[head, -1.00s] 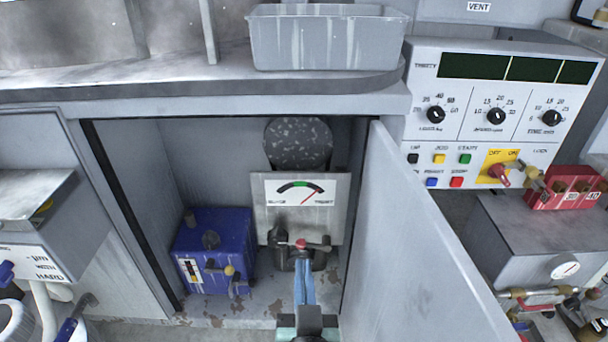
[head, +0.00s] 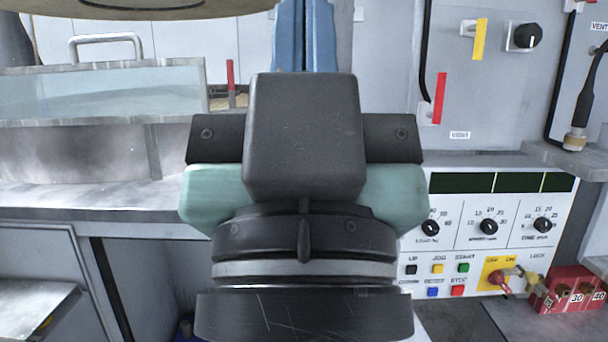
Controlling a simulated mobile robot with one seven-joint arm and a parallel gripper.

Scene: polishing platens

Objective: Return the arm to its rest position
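My gripper (head: 304,35) is raised close in front of the camera and points up the picture. Its dark body and pale green housing fill the middle of the view. The fingertips run out of the top edge, and I see nothing held. The gripper is clear of the cabinet below.
The control panel (head: 480,212) with dials and coloured buttons is at the right. A red block (head: 566,297) sits beside it. A clear-sided bin (head: 100,95) stands at the left. A tan round disc (head: 150,8) crosses the top left.

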